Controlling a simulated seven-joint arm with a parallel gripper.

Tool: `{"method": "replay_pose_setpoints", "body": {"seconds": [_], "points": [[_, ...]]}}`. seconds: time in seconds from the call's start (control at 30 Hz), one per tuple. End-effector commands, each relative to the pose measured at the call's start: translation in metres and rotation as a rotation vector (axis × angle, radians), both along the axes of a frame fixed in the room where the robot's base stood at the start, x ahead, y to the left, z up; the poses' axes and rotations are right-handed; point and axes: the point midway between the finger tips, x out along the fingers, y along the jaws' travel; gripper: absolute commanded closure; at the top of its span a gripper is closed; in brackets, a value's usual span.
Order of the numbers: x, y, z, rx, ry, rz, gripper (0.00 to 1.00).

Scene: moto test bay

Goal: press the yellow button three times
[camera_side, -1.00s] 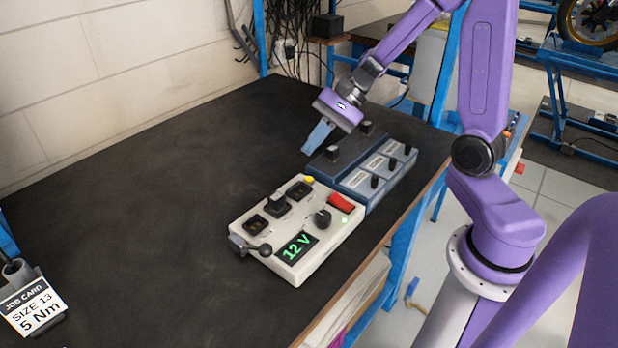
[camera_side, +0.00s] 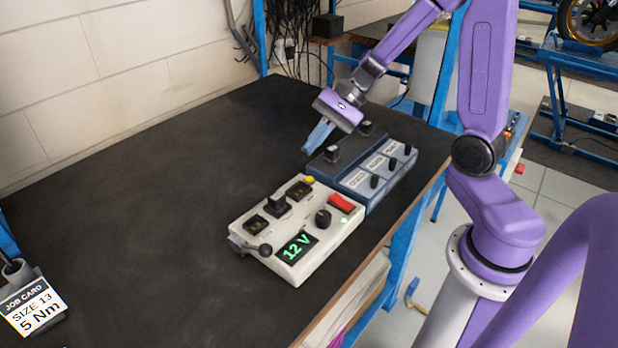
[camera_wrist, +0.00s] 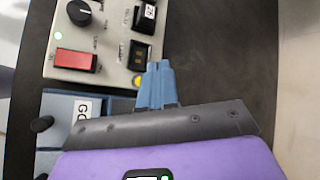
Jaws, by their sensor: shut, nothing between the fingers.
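The yellow button (camera_side: 309,180) is a small round cap at the far edge of the cream control box (camera_side: 328,255). In the wrist view the yellow button (camera_wrist: 138,81) shows just left of my fingertips, at the edge of the box (camera_wrist: 112,74). My gripper (camera_side: 306,152) has blue fingers pointing down, shut and empty. In the side view the fingertips are above and beyond the button, apart from it. In the wrist view my gripper (camera_wrist: 159,64) lies beside the box's corner, partly over the dark bench.
A blue-grey box with several knobs (camera_side: 352,160) stands close behind. The dark bench (camera_side: 150,220) is clear at left.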

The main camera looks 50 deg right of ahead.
Motion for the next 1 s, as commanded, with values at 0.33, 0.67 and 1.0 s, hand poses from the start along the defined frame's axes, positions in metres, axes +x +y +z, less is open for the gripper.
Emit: {"method": "replay_pose_setpoints", "body": {"seconds": [0.33, 0.67, 1.0], "points": [[0.0, 0.0, 0.0, 0.0, 0.0, 0.0, 1.0], [0.001, -0.001, 0.003, 0.0, -0.002, 0.001, 1.0], [0.001, -0.001, 0.032, 0.0, -0.004, 0.001, 1.0]]}}
